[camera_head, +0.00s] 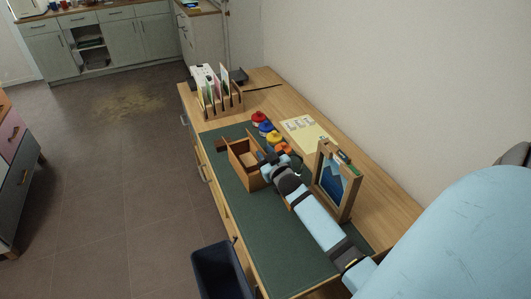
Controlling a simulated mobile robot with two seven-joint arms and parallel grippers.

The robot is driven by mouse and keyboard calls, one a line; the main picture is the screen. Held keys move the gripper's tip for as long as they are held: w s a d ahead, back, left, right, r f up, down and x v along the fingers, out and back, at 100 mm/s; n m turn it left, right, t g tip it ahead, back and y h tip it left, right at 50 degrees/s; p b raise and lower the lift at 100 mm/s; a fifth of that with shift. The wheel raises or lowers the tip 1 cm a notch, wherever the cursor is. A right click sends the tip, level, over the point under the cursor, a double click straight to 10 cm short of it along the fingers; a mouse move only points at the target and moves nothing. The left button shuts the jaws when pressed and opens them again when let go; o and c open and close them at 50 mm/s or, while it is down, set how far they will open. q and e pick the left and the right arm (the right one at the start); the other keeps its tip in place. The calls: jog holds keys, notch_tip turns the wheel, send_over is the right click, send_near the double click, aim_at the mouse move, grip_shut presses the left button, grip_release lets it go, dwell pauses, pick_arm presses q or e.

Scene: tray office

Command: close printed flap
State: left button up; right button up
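A small open-topped wooden box (238,168) sits on the dark green mat, with a lighter piece inside it. A brown piece (222,145) sticks out at its far left side; I cannot tell whether it is the printed flap. My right gripper (267,164) is at the right side of the box, its arm reaching in from the lower right. Its fingers are dark and small, so I cannot tell whether they are open or touching the box. The gripper and wrist hide part of the box's right side. My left gripper is not in view.
The green mat (262,235) covers much of the wooden desk. A wooden frame with a blue picture (333,184) stands close right of my arm. Red, blue, yellow and orange items (265,127), papers (305,129) and a file rack (221,104) lie farther back. A dark bin (219,270) stands below.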

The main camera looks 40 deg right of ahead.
jog(key=shift+r, duration=0.1)
notch_tip(320, 180, up, 20)
jog(key=p, duration=0.1)
jog(key=shift+p, duration=0.4)
